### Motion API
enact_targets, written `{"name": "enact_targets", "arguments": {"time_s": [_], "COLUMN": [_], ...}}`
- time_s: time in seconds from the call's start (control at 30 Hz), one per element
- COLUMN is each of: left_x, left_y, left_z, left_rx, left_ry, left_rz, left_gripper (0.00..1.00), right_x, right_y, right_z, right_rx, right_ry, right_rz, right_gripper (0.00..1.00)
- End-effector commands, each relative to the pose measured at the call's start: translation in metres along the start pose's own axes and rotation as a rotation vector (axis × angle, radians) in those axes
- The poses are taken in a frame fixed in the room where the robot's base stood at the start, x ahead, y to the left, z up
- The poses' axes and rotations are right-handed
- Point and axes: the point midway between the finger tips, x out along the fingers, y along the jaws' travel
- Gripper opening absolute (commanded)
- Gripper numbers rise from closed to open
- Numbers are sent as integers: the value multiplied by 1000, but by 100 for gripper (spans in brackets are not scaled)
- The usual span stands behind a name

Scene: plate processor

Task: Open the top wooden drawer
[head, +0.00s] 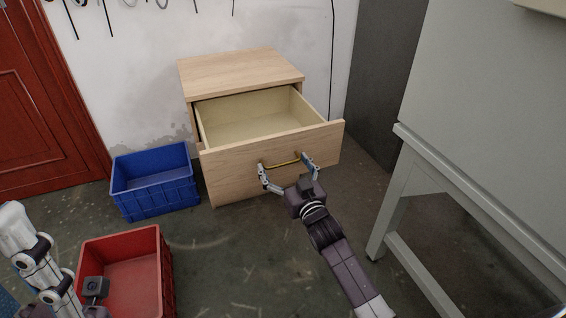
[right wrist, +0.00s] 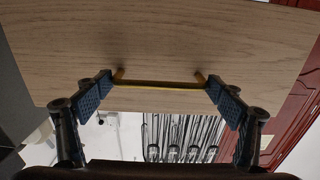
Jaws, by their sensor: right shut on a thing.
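The wooden cabinet (head: 240,71) stands against the wall with its top drawer (head: 228,178) pulled well out, and its pale interior looks empty. A thin brass handle (head: 282,163) is on the drawer front. My right gripper (head: 287,166) is shut on this handle, with one finger at each end of the bar.
A blue crate (head: 160,199) stands on the floor left of the cabinet. A red crate (head: 168,262) is nearer, beside my left arm. A grey table frame (head: 470,195) is close on the right. The floor in front of the drawer is clear.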

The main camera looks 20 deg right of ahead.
Motion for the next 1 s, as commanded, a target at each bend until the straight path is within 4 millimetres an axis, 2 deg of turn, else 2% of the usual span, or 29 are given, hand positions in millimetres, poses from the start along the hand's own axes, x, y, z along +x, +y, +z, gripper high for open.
{"name": "enact_targets", "arguments": {"time_s": [0.1,0.13,0.23,0.53,0.67,0.77,1.0], "left_x": [0,0,0,1,1,1,0], "left_y": [0,0,0,0,0,0,0], "left_z": [0,0,0,0,-1,0,0], "left_rx": [0,0,0,1,1,1,0], "left_ry": [0,0,-1,3,3,3,1], "left_rz": [0,0,0,-1,-1,-1,0], "left_gripper": [40,40,40,40,40,40,40], "right_x": [0,0,0,0,-8,-22,-71], "right_y": [0,0,0,0,0,0,0], "right_z": [0,0,0,0,1,1,1], "right_rx": [2,2,2,0,1,0,1], "right_ry": [2,2,1,0,-1,-1,-2], "right_rz": [0,0,0,0,0,0,-1], "right_gripper": [44,88,99,100,100,100,100]}}
